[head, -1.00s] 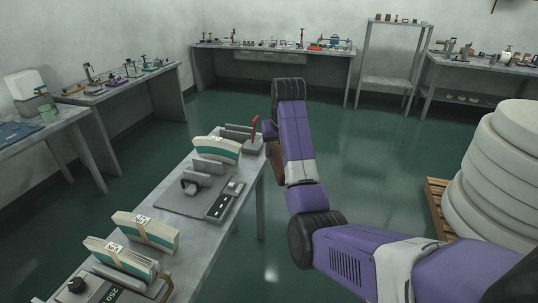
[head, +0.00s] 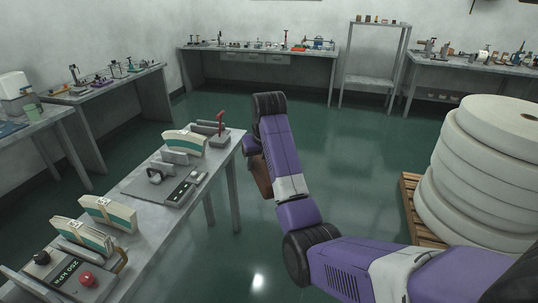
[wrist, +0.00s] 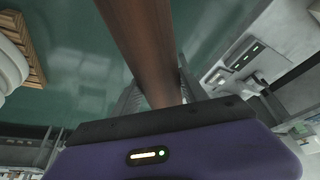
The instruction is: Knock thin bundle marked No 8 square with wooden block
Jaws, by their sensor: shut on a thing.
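My gripper (wrist: 157,95) is shut on the brown wooden block (wrist: 143,40), which stretches away from between the fingers in the wrist view. In the head view, part of the wooden block (head: 262,176) shows below my forearm, to the right of the bench end and over the floor. Three paper bundles with green bands stand on the bench: a far bundle (head: 184,144), a middle bundle (head: 107,214) and a near bundle (head: 80,236). Small white labels show on them, but the numbers are too small to read. The block is apart from all the bundles.
Stacked white rolls (head: 485,165) stand on a pallet (head: 410,205) at right. Green floor between is open.

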